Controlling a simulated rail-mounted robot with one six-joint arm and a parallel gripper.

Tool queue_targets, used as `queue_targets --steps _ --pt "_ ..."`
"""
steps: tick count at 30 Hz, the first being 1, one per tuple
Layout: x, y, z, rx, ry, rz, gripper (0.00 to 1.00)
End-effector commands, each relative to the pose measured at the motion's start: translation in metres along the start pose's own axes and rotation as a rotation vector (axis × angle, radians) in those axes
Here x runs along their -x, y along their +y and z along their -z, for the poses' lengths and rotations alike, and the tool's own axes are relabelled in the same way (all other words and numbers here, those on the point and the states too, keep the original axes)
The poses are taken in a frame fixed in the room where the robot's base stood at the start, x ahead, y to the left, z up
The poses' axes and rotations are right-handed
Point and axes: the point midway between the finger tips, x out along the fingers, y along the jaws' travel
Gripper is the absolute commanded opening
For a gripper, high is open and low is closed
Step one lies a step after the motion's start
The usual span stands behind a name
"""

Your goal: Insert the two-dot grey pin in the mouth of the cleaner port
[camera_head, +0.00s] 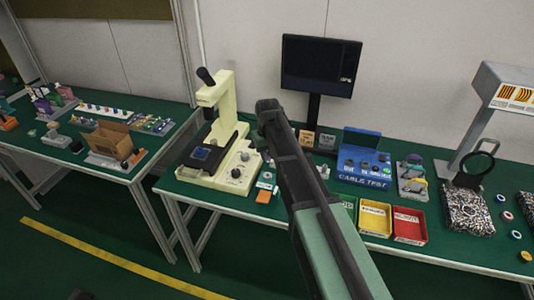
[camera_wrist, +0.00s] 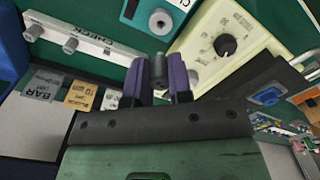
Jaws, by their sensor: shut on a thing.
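My gripper (camera_wrist: 160,82) shows in the wrist view with its two purple fingers closed on a dark grey pin (camera_wrist: 158,68). The pin's dots cannot be made out. Beyond the pin, at the top, is a teal block (camera_wrist: 134,12) with a white label reading "CL", cut off by the frame edge; it appears to be the cleaner port. A round grey mouth (camera_wrist: 160,21) sticks out of it, apart from the pin in the picture. In the head view my arm hides the gripper and the pin.
A white bar marked "CHECK" (camera_wrist: 92,42) with grey round fittings lies left in the wrist view. A cream microscope (camera_head: 216,150) stands left of my arm. A blue cable tester (camera_head: 364,160), a yellow bin (camera_head: 375,205) and a red bin (camera_head: 424,240) are to the right.

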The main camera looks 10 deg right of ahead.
Motion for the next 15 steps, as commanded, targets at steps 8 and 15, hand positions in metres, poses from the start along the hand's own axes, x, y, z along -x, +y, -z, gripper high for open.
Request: queue_targets --steps 8,15 --pt "-0.036 0.000 0.000 0.000 0.000 0.000 0.00" --pt "-0.054 0.000 0.000 0.000 0.000 0.000 0.00"
